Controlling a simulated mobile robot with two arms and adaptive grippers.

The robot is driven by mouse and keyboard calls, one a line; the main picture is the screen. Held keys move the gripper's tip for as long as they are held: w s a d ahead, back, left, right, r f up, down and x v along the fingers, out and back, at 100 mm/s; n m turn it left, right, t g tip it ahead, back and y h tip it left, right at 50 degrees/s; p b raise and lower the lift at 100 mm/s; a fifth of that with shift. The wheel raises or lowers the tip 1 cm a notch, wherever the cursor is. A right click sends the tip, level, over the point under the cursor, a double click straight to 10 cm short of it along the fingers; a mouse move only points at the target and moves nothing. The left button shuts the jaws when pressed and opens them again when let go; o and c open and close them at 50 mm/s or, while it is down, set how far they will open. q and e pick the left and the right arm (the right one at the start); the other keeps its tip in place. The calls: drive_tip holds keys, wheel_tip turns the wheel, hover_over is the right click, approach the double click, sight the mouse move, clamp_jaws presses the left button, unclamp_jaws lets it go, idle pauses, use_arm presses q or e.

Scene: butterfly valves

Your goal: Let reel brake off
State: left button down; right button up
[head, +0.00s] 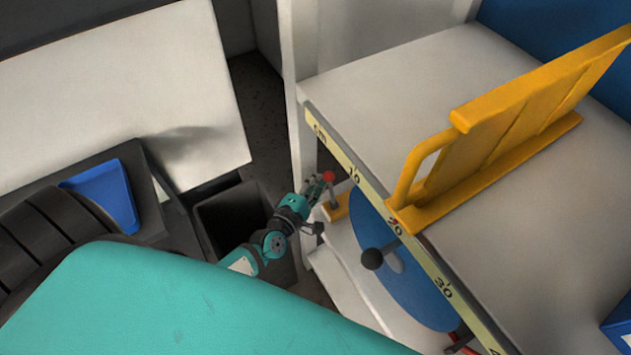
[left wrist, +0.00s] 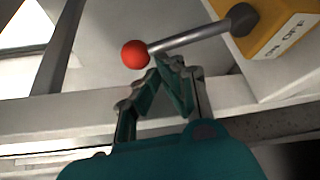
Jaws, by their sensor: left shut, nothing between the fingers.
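The brake lever has a red ball knob (left wrist: 135,54) on a grey rod (left wrist: 190,38). The rod pivots on a yellow block (left wrist: 265,25) with an "ON OFF" label (left wrist: 289,35). In the head view the red knob (head: 328,177) is beside the blue reel (head: 390,260), below the bench edge. My left gripper (head: 316,186) is at the knob in the head view. In the left wrist view its fingertips (left wrist: 165,62) are together, empty, just right of the knob and under the rod. I cannot tell whether they touch it. My right gripper is not in view.
A bench with a yellow ruler strip (head: 365,180) overhangs the reel. A yellow handled guide (head: 500,130) stands on it. A black crank knob (head: 372,259) sticks out from the reel. A dark open bin (head: 235,220) is behind my left arm.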

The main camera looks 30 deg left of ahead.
sight(328, 182)
use_arm(q)
drive_tip(key=shift+s+d+r+m+t+b, duration=0.1)
drive_tip(key=shift+s+d+m+t+b, duration=0.1)
drive_tip(key=shift+d+m+t+b, duration=0.15)
drive_tip(key=m+b, duration=0.1)
drive_tip(key=d+m+t+b, duration=0.1)
drive_tip(key=s+d+m+b, duration=0.1)
drive_tip(key=shift+s+r+t, duration=0.1)
drive_tip(key=shift+r+t, duration=0.15)
drive_tip(key=shift+s+d+r+m+t+h+b, duration=0.15)
drive_tip(key=shift+s+d+m+t+b, duration=0.25)
drive_tip(key=shift+d+m+b, duration=0.35)
drive_tip(key=shift+s+d+r+m+t+h+b, duration=0.15)
drive_tip(key=shift+s+d+m+t+b, duration=0.25)
drive_tip(key=shift+m+b, duration=0.4)
drive_tip(key=shift+w, duration=0.1)
drive_tip(key=shift+f, duration=0.1)
